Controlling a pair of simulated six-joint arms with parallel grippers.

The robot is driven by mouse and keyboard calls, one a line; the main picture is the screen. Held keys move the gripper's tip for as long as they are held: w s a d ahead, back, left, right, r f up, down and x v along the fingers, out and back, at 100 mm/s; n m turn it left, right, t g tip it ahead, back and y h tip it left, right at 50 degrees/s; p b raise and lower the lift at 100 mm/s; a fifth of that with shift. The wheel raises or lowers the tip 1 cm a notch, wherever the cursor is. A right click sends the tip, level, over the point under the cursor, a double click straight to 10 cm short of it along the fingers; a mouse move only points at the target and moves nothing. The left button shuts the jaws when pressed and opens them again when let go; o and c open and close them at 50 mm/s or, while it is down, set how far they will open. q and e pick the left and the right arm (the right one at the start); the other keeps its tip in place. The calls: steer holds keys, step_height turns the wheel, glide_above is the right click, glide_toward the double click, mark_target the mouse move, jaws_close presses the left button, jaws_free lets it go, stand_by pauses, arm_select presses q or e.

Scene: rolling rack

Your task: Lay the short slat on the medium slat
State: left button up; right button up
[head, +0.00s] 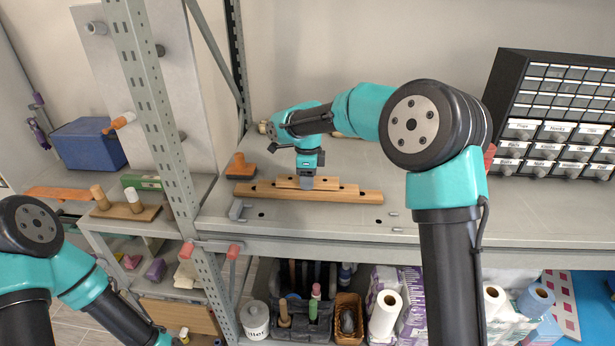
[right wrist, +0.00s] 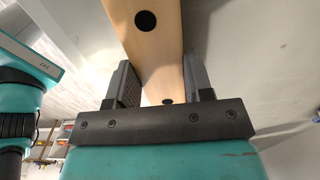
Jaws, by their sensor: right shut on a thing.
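The short slat (head: 287,182) is light wood and lies level, lengthwise along the medium slat (head: 348,188). It is at or just above the medium slat's top; I cannot tell if they touch. The medium slat rests on a longer wooden slat (head: 365,197) on the grey shelf. My right gripper (head: 307,184) points down and is shut on the short slat near its middle. In the right wrist view the slat (right wrist: 155,60) passes between both fingers and shows dark round spots. My left arm is at lower left; its gripper is out of view.
A grey metal bracket (head: 237,210) lies at the front left. A dark drawer cabinet (head: 555,120) stands at the right. A rack upright (head: 150,100) rises on the left.

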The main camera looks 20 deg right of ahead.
steer(key=shift+f, duration=0.3)
steer(key=o, duration=1)
step_height(320, 180, up, 17)
steer(key=shift+r, duration=0.2)
stand_by(0.8)
